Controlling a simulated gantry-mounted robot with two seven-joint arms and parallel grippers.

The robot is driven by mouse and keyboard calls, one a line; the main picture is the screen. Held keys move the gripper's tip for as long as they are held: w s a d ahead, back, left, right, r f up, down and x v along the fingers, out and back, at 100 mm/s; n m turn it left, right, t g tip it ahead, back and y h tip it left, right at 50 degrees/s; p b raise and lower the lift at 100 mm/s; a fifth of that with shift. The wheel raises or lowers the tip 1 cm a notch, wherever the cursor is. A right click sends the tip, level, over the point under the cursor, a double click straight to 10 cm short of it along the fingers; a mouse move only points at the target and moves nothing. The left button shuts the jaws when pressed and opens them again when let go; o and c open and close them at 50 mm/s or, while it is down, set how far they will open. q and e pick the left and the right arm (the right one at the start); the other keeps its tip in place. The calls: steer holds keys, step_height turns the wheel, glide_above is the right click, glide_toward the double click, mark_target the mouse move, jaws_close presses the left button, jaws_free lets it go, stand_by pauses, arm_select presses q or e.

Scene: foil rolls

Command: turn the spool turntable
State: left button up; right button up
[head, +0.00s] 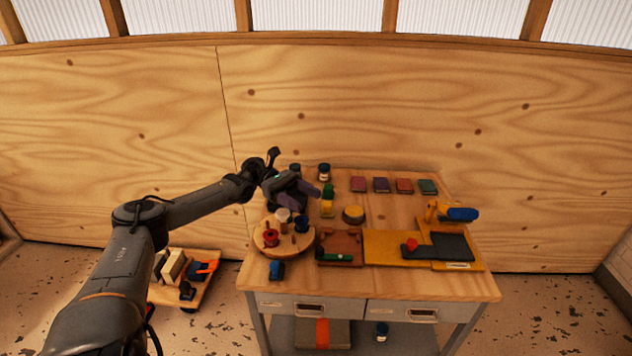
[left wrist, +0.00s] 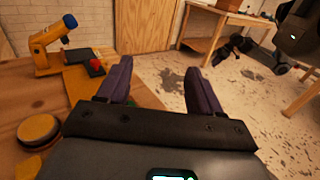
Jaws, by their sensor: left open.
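The spool turntable (head: 271,249) is a round wooden disc on the left front part of the workbench in the head view. A red spool (head: 270,238), a blue spool (head: 302,223) and a pale spool (head: 282,216) stand on it. My left gripper (head: 312,198) is above and just behind the turntable, apart from it. In the left wrist view its two purple fingers (left wrist: 158,88) are spread with nothing between them. The turntable is not seen in the left wrist view. My right gripper is in neither view.
A brown tray (head: 340,238) sits right of the turntable, with a yellow board (head: 390,247) beyond it. A blue item (head: 277,270) lies by the front edge. A yellow round tin (head: 353,213) and a yellow-blue tool (head: 455,213) stand on the bench. Several coloured blocks line the back.

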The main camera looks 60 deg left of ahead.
arm_select(q)
steer(key=shift+w+d+r+p, duration=0.2)
steer(key=shift+w+d+r, duration=0.2)
steer(key=shift+d, duration=0.2)
steer(key=shift+w+d+r+p, duration=0.2)
steer(key=shift+w+d+r, duration=0.2)
steer(key=shift+d, duration=0.25)
steer(key=shift+w+d+r+p, duration=0.2)
steer(key=shift+w+d+r, duration=0.1)
steer(key=shift+d+r, duration=0.25)
